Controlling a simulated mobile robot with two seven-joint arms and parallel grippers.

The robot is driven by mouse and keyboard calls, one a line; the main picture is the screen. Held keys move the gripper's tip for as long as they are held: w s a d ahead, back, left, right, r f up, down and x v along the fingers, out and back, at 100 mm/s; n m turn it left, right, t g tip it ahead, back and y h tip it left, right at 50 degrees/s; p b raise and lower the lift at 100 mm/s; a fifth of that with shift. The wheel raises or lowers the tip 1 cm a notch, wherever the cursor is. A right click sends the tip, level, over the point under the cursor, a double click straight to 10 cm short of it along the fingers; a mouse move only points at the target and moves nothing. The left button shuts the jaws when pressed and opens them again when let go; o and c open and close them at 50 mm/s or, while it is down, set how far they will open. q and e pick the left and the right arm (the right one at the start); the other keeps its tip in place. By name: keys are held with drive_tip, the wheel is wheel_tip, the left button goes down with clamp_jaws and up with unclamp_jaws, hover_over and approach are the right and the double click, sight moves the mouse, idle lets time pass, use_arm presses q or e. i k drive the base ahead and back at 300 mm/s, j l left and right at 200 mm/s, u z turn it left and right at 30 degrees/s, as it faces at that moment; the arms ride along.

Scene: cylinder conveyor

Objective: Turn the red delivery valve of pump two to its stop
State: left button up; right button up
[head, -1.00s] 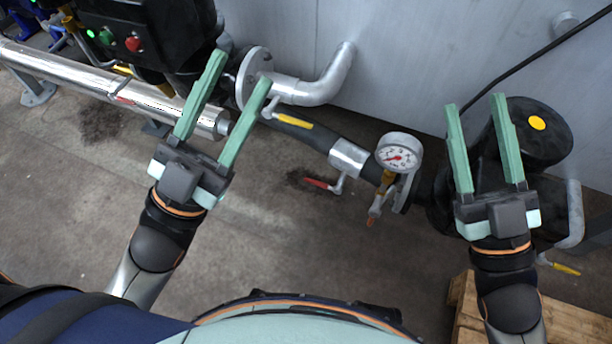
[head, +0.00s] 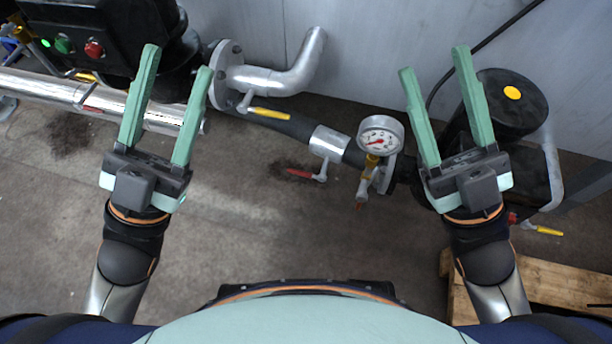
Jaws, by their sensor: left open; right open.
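A red valve handle (head: 303,173) sticks out to the left from a short stem below the silver pipe section (head: 328,143), left of the pressure gauge (head: 380,135). Another red lever (head: 91,89) lies against the bright pipe at left. Which pump each belongs to cannot be told. My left gripper (head: 178,60) is open and empty, its fingers over the bright pipe and the dark machine at upper left. My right gripper (head: 435,62) is open and empty, right of the gauge and beside the black pump (head: 508,105). Neither gripper touches a red handle.
Yellow handles are at the flange (head: 268,112) and at lower right (head: 543,230). A small red part (head: 512,217) shows beside my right gripper. A wooden pallet (head: 555,285) lies at lower right. The floor between my arms is clear.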

sight(321, 178)
drive_tip(key=j+z, duration=0.15)
drive_tip(key=z, duration=1.9)
drive_tip(key=k+j+z, duration=0.1)
drive_tip(key=k+j, duration=0.45)
drive_tip(key=j, duration=0.2)
drive_tip(key=i+j, duration=0.15)
